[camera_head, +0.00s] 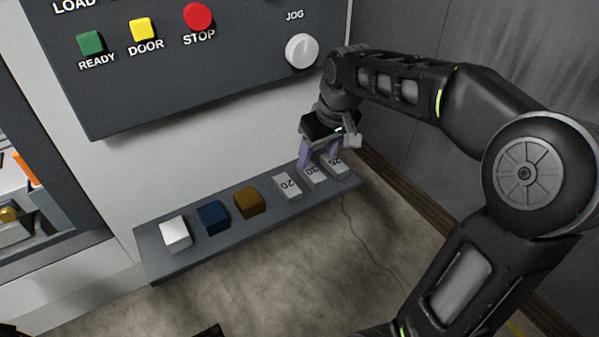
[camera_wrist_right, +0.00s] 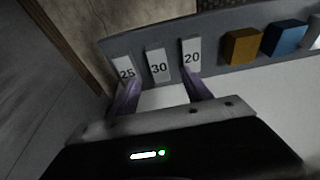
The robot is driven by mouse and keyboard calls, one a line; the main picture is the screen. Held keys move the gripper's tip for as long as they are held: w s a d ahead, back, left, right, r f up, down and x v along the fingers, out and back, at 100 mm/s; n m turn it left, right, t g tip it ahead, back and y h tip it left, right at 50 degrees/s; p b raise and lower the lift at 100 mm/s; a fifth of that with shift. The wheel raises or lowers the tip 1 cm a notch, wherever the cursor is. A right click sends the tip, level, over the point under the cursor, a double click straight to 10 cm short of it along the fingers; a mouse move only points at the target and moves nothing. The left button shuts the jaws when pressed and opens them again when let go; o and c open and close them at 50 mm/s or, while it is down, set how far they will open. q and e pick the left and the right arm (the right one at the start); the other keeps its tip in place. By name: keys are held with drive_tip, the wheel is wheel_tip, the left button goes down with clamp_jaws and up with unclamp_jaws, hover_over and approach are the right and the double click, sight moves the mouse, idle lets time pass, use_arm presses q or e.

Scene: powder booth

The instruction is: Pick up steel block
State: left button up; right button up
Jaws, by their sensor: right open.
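A row of blocks lies on a grey shelf (camera_head: 160,267) in the head view. At its left end is a pale silver-white block (camera_head: 175,234), then a blue block (camera_head: 212,217) and a brown-gold block (camera_head: 249,202). To the right are grey blocks marked 20 (camera_head: 288,185), 30 (camera_head: 313,174) and 25 (camera_head: 336,164). No label tells which is steel. My right gripper (camera_head: 318,160) is open and empty over the numbered end. In the right wrist view its purple fingertips (camera_wrist_right: 160,80) straddle the 30 block (camera_wrist_right: 158,63), seemingly still short of it.
A control panel (camera_head: 200,80) with a red STOP button (camera_head: 198,16) and a JOG knob (camera_head: 302,51) is on the wall above the shelf. A grey wall (camera_head: 400,30) stands close on the right. A machine opening (camera_head: 30,195) is at the left.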

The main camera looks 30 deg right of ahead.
sight(312, 171)
drive_tip(key=shift+s+d, duration=0.15)
drive_tip(key=shift+x, duration=0.85)
drive_tip(key=shift+w+f, duration=0.2)
drive_tip(key=shift+f, duration=0.25)
drive_tip(key=p+x, duration=0.1)
drive_tip(key=x, duration=0.4)
drive_tip(key=shift+w+f+p, duration=0.1)
drive_tip(key=shift+p, duration=0.3)
clamp_jaws()
